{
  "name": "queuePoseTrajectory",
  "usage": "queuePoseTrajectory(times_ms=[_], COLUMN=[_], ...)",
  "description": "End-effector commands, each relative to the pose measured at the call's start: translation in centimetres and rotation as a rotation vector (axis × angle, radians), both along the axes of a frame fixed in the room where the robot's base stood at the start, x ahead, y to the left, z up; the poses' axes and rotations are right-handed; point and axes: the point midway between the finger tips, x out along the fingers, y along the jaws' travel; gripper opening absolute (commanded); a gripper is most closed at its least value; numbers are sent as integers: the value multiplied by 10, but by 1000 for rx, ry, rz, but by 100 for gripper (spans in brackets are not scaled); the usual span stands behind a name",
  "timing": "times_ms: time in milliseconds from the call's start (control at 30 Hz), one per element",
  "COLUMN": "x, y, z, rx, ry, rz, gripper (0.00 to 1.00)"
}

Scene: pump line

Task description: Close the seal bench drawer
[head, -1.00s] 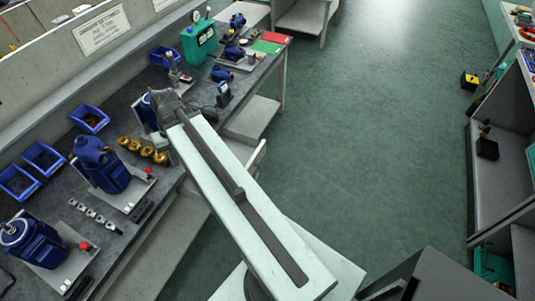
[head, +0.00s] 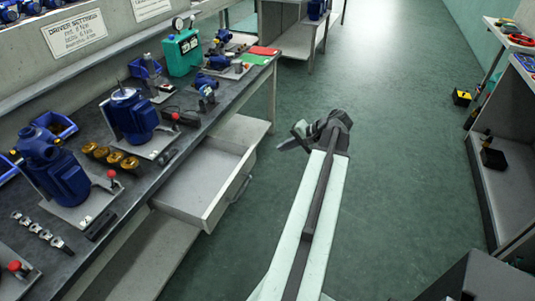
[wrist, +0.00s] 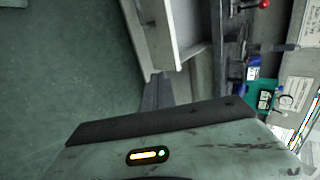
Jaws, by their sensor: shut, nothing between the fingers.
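The seal bench drawer (head: 203,173) stands pulled out from under the bench top in the head view. It is pale grey and looks empty, with a bar handle (head: 240,188) on its front panel. My gripper (head: 291,140) is shut and empty over the aisle, to the right of the drawer front and apart from it in the picture. In the wrist view, my gripper's dark fingers (wrist: 156,94) point towards the open drawer (wrist: 180,22), whose front faces left there. The gap between fingers and drawer is hard to judge.
The bench top (head: 205,125) holds blue pumps (head: 60,175), brass parts (head: 110,155) and a green gauge unit (head: 183,52). A lower shelf (head: 150,255) lies below the drawer. A shelf unit (head: 505,175) stands at right. The green aisle floor (head: 400,130) is clear.

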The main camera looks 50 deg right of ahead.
Motion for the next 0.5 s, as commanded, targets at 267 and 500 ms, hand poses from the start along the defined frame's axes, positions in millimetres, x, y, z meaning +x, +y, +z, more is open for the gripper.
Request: queuePoseTrajectory(times_ms=[267, 500], x=[41, 80], y=[11, 20], z=[-47, -64], rx=[-1, -1], ry=[2, 2], rz=[5, 6], gripper=[0, 0])
